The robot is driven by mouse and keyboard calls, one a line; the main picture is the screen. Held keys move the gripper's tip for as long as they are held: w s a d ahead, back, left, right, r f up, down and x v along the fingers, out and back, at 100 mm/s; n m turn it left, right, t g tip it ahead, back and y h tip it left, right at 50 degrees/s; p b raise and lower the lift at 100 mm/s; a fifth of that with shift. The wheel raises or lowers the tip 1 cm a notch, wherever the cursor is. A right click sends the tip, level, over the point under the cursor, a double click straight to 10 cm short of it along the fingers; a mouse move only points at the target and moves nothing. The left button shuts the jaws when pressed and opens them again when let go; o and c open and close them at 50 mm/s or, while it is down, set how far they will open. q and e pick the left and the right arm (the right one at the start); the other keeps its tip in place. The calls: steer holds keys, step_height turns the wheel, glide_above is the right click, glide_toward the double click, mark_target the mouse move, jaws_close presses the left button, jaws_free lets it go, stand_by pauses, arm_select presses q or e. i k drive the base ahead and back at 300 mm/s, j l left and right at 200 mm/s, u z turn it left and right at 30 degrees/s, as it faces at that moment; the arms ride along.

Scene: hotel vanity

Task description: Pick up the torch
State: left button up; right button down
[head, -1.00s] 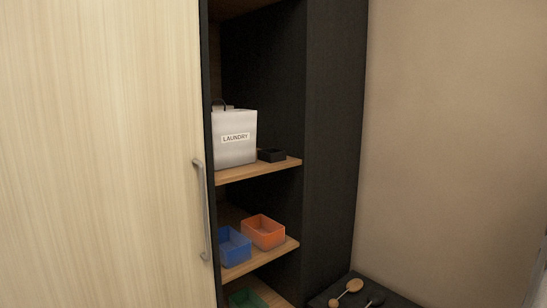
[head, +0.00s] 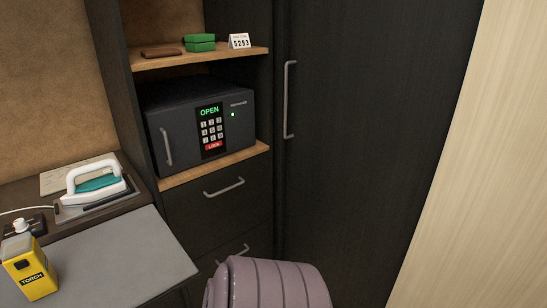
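The torch (head: 30,275) is a yellow block-shaped lamp with a black label reading TORCH.
A white and teal iron (head: 97,187) stands on the dark counter behind the grey surface. A black safe (head: 200,125) showing OPEN sits on a shelf, with green boxes (head: 200,43) and a number card (head: 239,41) above. A mauve rounded padded object (head: 268,284) is at bottom centre.

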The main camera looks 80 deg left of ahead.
mark_target(39, 279)
steer(key=u, duration=4.35)
